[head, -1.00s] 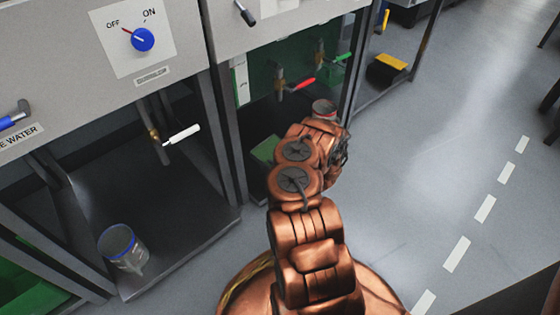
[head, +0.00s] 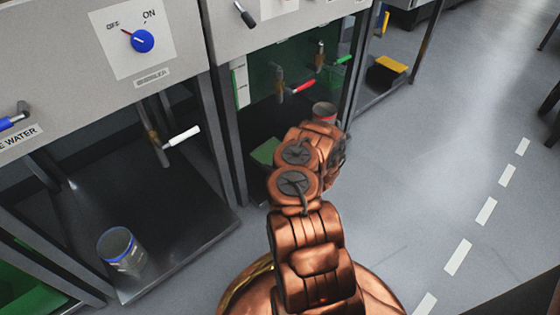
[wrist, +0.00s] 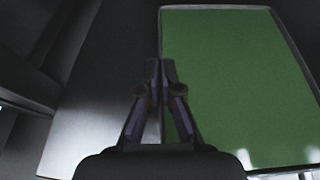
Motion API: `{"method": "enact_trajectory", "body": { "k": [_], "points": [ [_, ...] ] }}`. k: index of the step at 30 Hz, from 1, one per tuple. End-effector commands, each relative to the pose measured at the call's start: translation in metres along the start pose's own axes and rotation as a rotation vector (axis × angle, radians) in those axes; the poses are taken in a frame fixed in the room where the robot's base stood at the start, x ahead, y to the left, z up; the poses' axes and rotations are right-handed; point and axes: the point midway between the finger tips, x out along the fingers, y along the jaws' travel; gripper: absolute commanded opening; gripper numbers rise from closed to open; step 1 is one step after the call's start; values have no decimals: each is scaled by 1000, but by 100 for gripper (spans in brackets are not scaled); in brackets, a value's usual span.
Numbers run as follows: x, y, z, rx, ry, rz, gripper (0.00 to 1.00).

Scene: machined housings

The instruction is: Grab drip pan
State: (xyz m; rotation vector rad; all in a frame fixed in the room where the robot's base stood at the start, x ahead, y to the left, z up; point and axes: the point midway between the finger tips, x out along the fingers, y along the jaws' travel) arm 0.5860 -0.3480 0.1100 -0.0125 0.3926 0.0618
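The drip pan (wrist: 235,90) is a green, flat tray with a pale raised rim, filling the right half of the wrist view. A small green patch left of my arm in the head view (head: 265,151) looks like part of it. My gripper (wrist: 160,72) has its fingertips drawn together over the pan's left rim in the wrist view. The rim runs into the line between the tips, and they appear closed on it. The contact itself is dark and blurred. In the head view my arm hides the gripper and most of the pan.
A red-banded can (head: 324,111) stands just beyond my wrist. Valves with red (head: 304,86) and white (head: 184,135) handles hang under the cabinets. Cabinet posts flank the bay; the floor at right is clear.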

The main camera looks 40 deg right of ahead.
Motion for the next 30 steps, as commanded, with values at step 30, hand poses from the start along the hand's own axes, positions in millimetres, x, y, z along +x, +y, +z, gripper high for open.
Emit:
{"method": "enact_trajectory", "body": {
  "k": [30],
  "points": [
    [-13,0,35,-2,-5,0,0]
  ]
}}
